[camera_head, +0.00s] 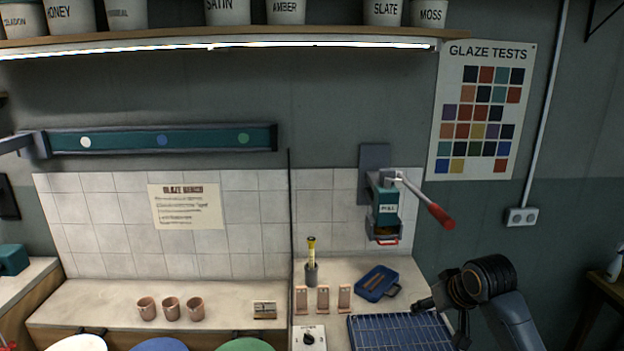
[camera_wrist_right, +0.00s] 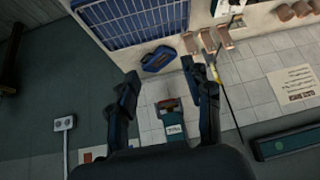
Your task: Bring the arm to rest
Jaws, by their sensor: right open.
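My right arm comes in at the lower right of the head view. My right gripper (camera_head: 443,321) is over the right end of the blue wire rack (camera_head: 398,334), with its fingers spread and nothing between them. In the right wrist view my right gripper (camera_wrist_right: 161,75) shows two dark fingers apart and empty, with the wall tiles and the teal lever press behind the gap. My left gripper is in neither view.
The wall-mounted lever press (camera_head: 386,207) with its red handle is left of and above my right arm. Three clay cups (camera_head: 171,309) stand farther left.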

